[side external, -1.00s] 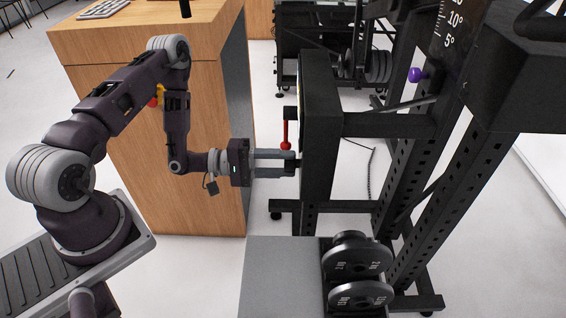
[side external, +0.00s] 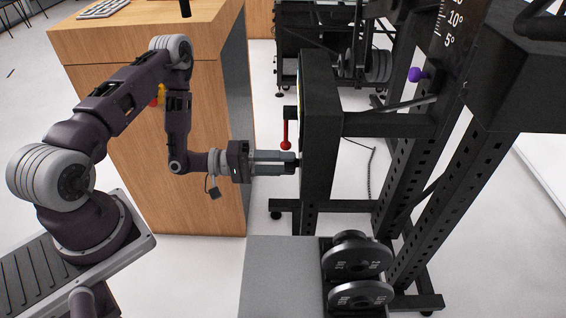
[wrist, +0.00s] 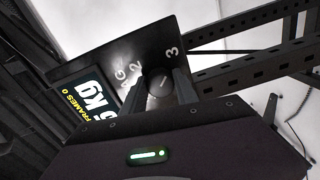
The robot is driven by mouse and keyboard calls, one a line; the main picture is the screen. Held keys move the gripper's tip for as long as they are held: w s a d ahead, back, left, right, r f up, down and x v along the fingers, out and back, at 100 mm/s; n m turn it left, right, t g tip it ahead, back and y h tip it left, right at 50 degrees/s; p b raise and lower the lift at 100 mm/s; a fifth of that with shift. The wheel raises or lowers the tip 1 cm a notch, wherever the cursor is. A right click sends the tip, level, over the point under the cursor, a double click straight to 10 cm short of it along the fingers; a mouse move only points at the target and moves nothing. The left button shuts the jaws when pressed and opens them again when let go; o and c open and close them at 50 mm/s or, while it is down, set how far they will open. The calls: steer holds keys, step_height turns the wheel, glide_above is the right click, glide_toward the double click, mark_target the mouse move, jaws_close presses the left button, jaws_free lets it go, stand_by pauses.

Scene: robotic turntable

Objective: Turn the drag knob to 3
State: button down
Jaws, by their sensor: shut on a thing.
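The drag knob (wrist: 159,86) is a round dark dial with a short white line, on a black panel (wrist: 122,53) marked 2 and 3 with part of the word DRAG. My gripper (wrist: 161,80) has one finger on each side of the knob and is shut on it. The 3 is just above the knob in the wrist view, and the 2 is up and left. I cannot tell exactly which number the line points at. In the side external view my gripper (side external: 293,163) reaches the left face of the black box (side external: 321,125); the knob is mostly hidden there.
A red-ended lever (side external: 286,135) hangs from the box just above my fingers. A lit display (wrist: 85,103) reading kg is beside the knob. A wooden desk (side external: 200,130) stands behind my arm. Weight plates (side external: 358,255) and a grey platform (side external: 280,280) are below.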

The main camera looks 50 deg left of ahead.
steer(key=c, duration=0.9)
jaws_free()
steer(key=shift+c, duration=0.2)
steer(key=v, duration=0.7)
steer(key=s+d+r+m+g+h, duration=0.1)
steer(key=d+r+m+g+h, duration=0.1)
steer(key=d+r+m+g, duration=0.3)
steer(key=s+d+r+m+g+h, duration=0.1)
steer(key=d+r+g+h, duration=0.2)
steer(key=r, duration=0.5)
steer(key=s+d+r+m+g+y, duration=0.2)
steer(key=s+r+g+y, duration=0.15)
steer(key=s, duration=0.25)
steer(key=s+d+r+m+g+y, duration=0.2)
steer(key=s+d+r+g+y, duration=0.15)
steer(key=s, duration=0.25)
steer(key=s+a+r+n+t+y, duration=0.2)
steer(key=s+a+r+t+y, duration=0.3)
steer(key=y, duration=0.5)
steer(key=s+a+t, duration=0.1)
steer(key=a+t, duration=0.1)
steer(key=a, duration=0.1)
steer(key=shift+a+t+y, duration=0.3)
steer(key=shift+t+y, duration=0.1)
